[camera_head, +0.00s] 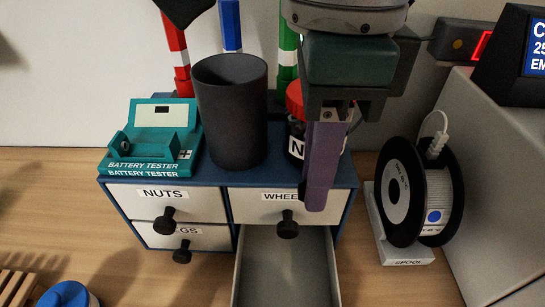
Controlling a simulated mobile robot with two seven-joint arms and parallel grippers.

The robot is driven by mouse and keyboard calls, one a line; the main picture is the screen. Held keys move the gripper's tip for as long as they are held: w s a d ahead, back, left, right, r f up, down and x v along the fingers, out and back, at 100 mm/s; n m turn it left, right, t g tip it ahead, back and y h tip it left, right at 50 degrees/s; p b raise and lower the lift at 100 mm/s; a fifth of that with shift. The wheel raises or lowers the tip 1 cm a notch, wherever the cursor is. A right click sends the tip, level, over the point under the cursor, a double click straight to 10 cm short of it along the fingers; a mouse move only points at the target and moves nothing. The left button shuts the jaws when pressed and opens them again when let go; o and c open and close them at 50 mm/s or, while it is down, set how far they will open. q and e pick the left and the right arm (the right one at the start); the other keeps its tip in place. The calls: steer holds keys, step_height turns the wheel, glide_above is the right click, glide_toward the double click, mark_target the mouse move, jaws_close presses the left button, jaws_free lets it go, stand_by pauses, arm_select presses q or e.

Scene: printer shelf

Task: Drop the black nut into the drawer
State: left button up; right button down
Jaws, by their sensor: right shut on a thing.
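My right gripper (316,203) comes down from the top, right of centre. Its long purple finger reaches down in front of the drawer unit, its tip near the wheels drawer's knob. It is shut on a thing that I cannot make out. I cannot see a black nut anywhere. The lower right drawer (236,285) is pulled open toward me, below the wheels drawer (258,206). Its visible inside looks empty. The nuts drawer (140,200) at upper left is shut. My left gripper is not recognisable in view.
On the unit stand a teal battery tester (152,150), a dark cup (232,125) and a red-lidded jar (295,100), partly hidden by my right gripper. A spool (400,200) and a grey machine (490,170) stand at right. Wood is clear at lower right.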

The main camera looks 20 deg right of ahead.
step_height(320, 180, down, 5)
steer(key=b, duration=0.3)
steer(key=shift+s+f, duration=0.1)
steer(key=shift+f, duration=0.05)
steer(key=c, duration=0.7)
jaws_free()
step_height(320, 180, up, 9)
steer(key=shift+f, duration=0.15)
steer(key=shift+r, duration=0.7)
